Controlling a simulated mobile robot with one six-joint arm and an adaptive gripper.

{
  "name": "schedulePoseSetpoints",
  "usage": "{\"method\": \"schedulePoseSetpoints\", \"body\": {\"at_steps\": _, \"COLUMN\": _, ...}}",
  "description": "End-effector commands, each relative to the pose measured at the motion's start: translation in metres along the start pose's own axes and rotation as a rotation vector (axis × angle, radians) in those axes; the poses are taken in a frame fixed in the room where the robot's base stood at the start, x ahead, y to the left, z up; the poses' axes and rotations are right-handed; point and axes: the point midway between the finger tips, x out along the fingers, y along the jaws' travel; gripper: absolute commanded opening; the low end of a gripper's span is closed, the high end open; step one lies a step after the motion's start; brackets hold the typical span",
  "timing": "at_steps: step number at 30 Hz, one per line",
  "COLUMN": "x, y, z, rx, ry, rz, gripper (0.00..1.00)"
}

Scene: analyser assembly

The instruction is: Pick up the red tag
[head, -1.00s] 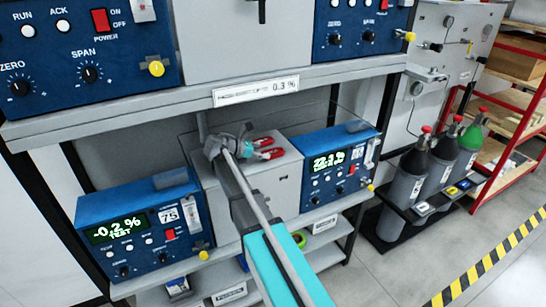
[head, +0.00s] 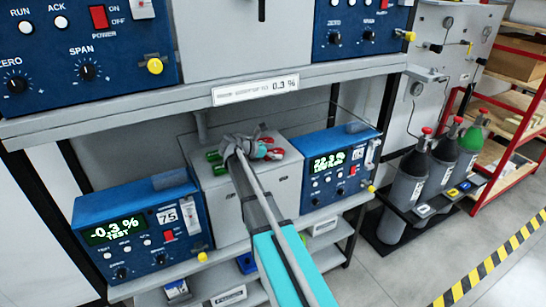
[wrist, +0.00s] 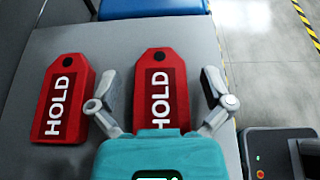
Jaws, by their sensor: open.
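Two red tags lettered HOLD lie flat on a grey box top. In the wrist view, one red tag (wrist: 64,100) lies at the left and the other red tag (wrist: 161,92) lies between my fingers. My gripper (wrist: 161,80) is open, with one finger on each side of the right-hand tag; I cannot tell whether they touch it. The teal gripper body covers that tag's lower end. In the head view, my gripper (head: 250,148) is over the box top and partly hides the red tags (head: 276,154).
Green tags (head: 214,157) lie on the left of the grey box (head: 213,200). Blue analysers stand to its left (head: 130,205) and right (head: 335,150). A shelf (head: 330,77) with a label strip runs above the box. Gas cylinders (head: 412,170) stand at the right.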

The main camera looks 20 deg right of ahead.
Motion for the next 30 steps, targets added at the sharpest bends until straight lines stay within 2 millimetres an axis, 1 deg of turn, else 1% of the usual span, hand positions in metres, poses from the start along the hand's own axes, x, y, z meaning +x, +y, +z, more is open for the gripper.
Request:
{"method": "schedulePoseSetpoints", "body": {"at_steps": 16, "x": 0.0001, "y": 0.0002, "z": 0.0, "rx": 0.0, "ry": 0.0, "rz": 0.001, "gripper": 1.0}}
{"method": "schedulePoseSetpoints", "body": {"at_steps": 17, "x": 0.0001, "y": 0.0002, "z": 0.0, "rx": 0.0, "ry": 0.0, "rz": 0.001, "gripper": 0.96}}
{"method": "schedulePoseSetpoints", "body": {"at_steps": 18, "x": 0.0001, "y": 0.0002, "z": 0.0, "rx": 0.0, "ry": 0.0, "rz": 0.001, "gripper": 0.89}}
{"method": "schedulePoseSetpoints", "body": {"at_steps": 23, "x": 0.0, "y": 0.0002, "z": 0.0, "rx": 0.0, "ry": 0.0, "rz": 0.001, "gripper": 0.59}}
{"method": "schedulePoseSetpoints", "body": {"at_steps": 27, "x": 0.0, "y": 0.0002, "z": 0.0, "rx": 0.0, "ry": 0.0, "rz": 0.001, "gripper": 0.33}}
{"method": "schedulePoseSetpoints", "body": {"at_steps": 29, "x": 0.0001, "y": 0.0003, "z": -0.0001, "rx": 0.0, "ry": 0.0, "rz": 0.001, "gripper": 0.22}}
{"method": "schedulePoseSetpoints", "body": {"at_steps": 30, "x": 0.0, "y": 0.0003, "z": 0.0, "rx": 0.0, "ry": 0.0, "rz": 0.001, "gripper": 0.21}}
